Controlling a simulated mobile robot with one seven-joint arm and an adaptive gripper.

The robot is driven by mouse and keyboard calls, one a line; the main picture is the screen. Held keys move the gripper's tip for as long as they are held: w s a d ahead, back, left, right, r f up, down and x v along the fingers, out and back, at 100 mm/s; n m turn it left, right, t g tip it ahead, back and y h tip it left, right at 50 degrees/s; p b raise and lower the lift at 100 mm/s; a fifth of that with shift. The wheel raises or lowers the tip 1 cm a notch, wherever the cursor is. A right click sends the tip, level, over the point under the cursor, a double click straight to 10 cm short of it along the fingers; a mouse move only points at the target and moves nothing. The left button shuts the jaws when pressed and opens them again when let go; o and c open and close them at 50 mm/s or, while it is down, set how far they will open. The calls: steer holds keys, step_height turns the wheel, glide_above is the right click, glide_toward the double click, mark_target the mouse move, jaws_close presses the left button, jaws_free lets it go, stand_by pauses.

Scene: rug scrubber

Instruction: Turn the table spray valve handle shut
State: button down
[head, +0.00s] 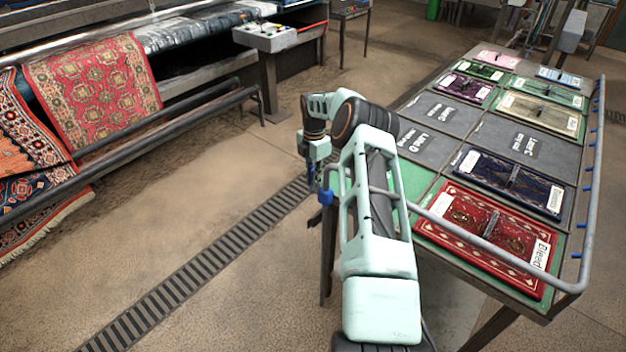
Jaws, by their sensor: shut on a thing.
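The table spray valve handle (326,197) is a small blue piece at the left end of a grey pipe, beside the table's near left corner. My gripper (313,180) points down at the valve from above and is shut on the handle. The fingers are small and dark here, and their exact hold on the handle is hard to make out. My pale green arm stands in front of part of the pipe and table. The handle's angle to the pipe cannot be told.
The grey spray pipe (584,190) with blue nozzles runs along the table's near and right edges. Several small rugs, such as a red one (470,222), lie on the table. A floor drain grate (215,255) runs below. Rollers with hanging rugs (95,85) stand left; the floor between is clear.

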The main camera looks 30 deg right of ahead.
steer(key=c, duration=2.2)
jaws_free()
steer(key=shift+c, duration=0.2)
step_height(320, 180, up, 12)
steer(key=shift+r, duration=0.1)
